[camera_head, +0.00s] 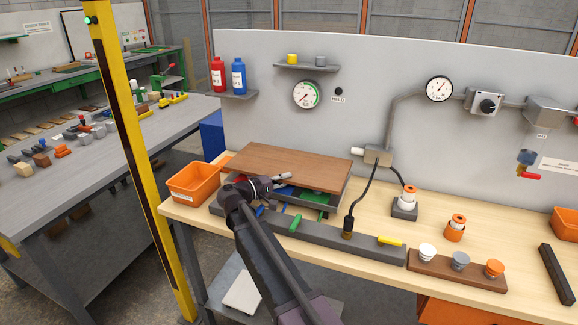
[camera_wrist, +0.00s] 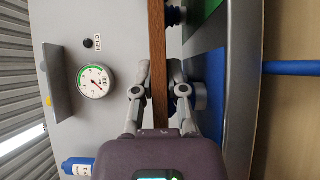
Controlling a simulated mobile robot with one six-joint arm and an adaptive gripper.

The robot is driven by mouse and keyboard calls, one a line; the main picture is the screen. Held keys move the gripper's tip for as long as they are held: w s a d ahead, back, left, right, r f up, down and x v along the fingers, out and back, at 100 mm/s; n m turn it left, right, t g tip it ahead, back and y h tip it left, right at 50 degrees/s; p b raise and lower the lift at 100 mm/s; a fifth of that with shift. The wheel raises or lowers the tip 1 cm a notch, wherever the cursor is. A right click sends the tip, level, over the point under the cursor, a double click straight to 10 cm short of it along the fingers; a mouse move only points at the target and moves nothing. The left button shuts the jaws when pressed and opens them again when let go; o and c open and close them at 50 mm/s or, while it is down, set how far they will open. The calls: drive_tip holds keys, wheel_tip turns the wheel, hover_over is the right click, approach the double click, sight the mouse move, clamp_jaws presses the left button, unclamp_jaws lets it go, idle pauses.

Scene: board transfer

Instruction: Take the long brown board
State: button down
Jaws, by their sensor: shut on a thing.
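The long brown board (camera_head: 285,165) lies flat over the back part of a dark grey tray with green and blue compartments (camera_head: 312,199). My gripper (camera_head: 278,181) is at the board's near edge, left of its middle. In the wrist view the board (camera_wrist: 157,40) shows edge-on as a brown strip, with one finger of my gripper (camera_wrist: 158,80) on each side of it. The fingers are shut on the board. I cannot tell whether the board still touches the tray; the tray's back part is hidden under it.
An orange bin (camera_head: 194,184) stands close to the board's left. A grey bar (camera_head: 330,241) runs along the front, with a black cable plug (camera_head: 348,226) standing in it. A grey wall with a gauge (camera_head: 307,95) rises behind. A yellow post (camera_head: 135,150) stands at the left.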

sight(286, 168)
drive_tip(key=shift+r, duration=0.15)
wheel_tip(286, 168, up, 4)
drive_tip(key=p, duration=0.4)
drive_tip(key=s+d, duration=0.1)
drive_tip(key=s, duration=0.4)
drive_tip(key=s+d, duration=0.1)
drive_tip(key=s, duration=0.4)
drive_tip(key=s+p, duration=0.1)
drive_tip(key=s, duration=0.4)
drive_tip(key=shift+s+d+r, duration=0.35)
drive_tip(key=shift+d, duration=0.05)
drive_tip(key=shift+r, duration=0.2)
wheel_tip(286, 168, up, 6)
drive_tip(key=p, duration=0.6)
drive_tip(key=shift+f, duration=0.15)
